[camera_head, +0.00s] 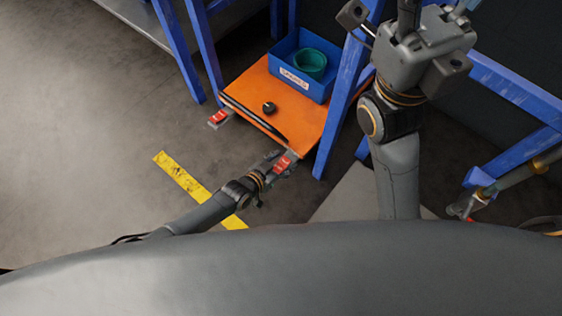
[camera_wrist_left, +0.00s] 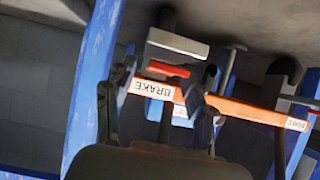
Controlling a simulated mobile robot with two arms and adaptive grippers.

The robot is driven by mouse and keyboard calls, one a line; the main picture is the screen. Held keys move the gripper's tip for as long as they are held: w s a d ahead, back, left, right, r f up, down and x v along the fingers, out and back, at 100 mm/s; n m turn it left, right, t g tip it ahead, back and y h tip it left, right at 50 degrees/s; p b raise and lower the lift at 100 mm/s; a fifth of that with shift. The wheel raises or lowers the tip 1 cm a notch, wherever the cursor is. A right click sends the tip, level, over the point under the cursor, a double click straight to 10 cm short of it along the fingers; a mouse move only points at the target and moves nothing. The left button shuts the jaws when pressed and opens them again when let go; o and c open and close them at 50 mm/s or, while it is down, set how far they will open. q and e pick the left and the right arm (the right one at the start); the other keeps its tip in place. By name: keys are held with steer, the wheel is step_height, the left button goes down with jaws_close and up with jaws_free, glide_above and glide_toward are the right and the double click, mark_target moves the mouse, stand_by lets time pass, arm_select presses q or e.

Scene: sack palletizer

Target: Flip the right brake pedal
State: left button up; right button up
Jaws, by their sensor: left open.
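The right brake pedal (camera_head: 283,164) is a small red lever at the near right corner of the orange platform (camera_head: 255,84). In the left wrist view, the red pedal (camera_wrist_left: 168,69) juts out above an orange edge marked BRAKE. My left gripper (camera_head: 272,160) is at this pedal in the head view. Its dark fingers (camera_wrist_left: 160,100) are open, one on each side of the pedal in the wrist view. I cannot tell whether they touch it. The other red pedal (camera_head: 219,118) is at the left corner.
A blue bin (camera_head: 290,76) holding a green round item (camera_head: 310,64) stands on the platform. A black knob (camera_head: 269,108) and a dark bar lie in front. Blue posts (camera_head: 343,98) stand close on the right. The floor around the yellow strip (camera_head: 180,175) is clear.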

arm_select(q)
steer(key=shift+s+a, duration=0.1)
steer(key=v, duration=1.1)
steer(key=shift+s+a+r, duration=0.15)
steer(key=shift+s+a, duration=0.1)
